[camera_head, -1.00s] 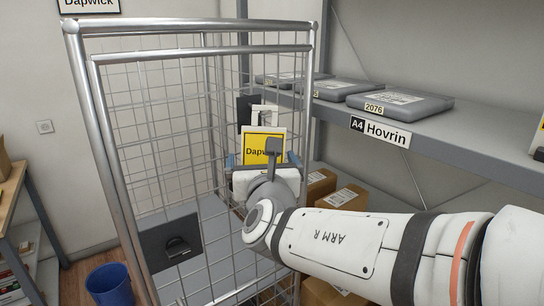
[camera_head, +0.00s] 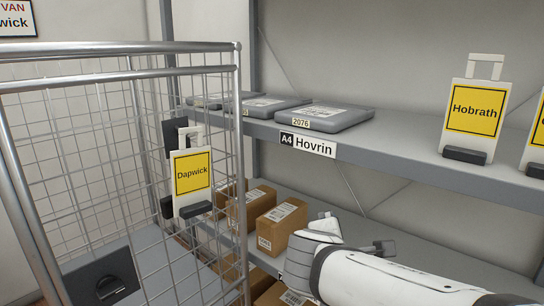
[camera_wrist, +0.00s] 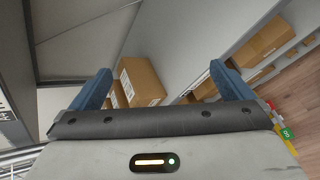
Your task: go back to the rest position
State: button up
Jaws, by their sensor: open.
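My gripper (camera_wrist: 160,74) is open, with its two blue fingers apart and nothing between them in the wrist view. Brown boxes show beyond the fingers. In the head view my white arm (camera_head: 385,280) is at the bottom right, in front of the lower shelf; the fingers cannot be made out there. A white card holder with a yellow Dapwick card (camera_head: 192,178) hangs upright on the side of the wire cage (camera_head: 122,62), apart from my arm.
Grey parcels (camera_head: 325,116) lie on the upper shelf (camera_head: 400,160) behind the A4 Hovrin label. A Hobrath card holder (camera_head: 472,110) stands to the right, with another partly cut off at the edge. Brown boxes (camera_head: 281,224) sit on the lower shelf, close to my arm.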

jog(key=s+d+f+m+g+y, duration=0.1)
jog(key=s+f+m+g+y, duration=0.1)
jog(key=s+f+m, duration=0.3)
jog(key=s+d+f+m+g+y, duration=0.1)
jog(key=s+f+m+g+y, duration=0.2)
jog(key=m, duration=1)
jog(key=shift+s+d+f+g, duration=0.35)
jog(key=shift+s+f+g, duration=0.8)
jog(key=shift+s, duration=1.25)
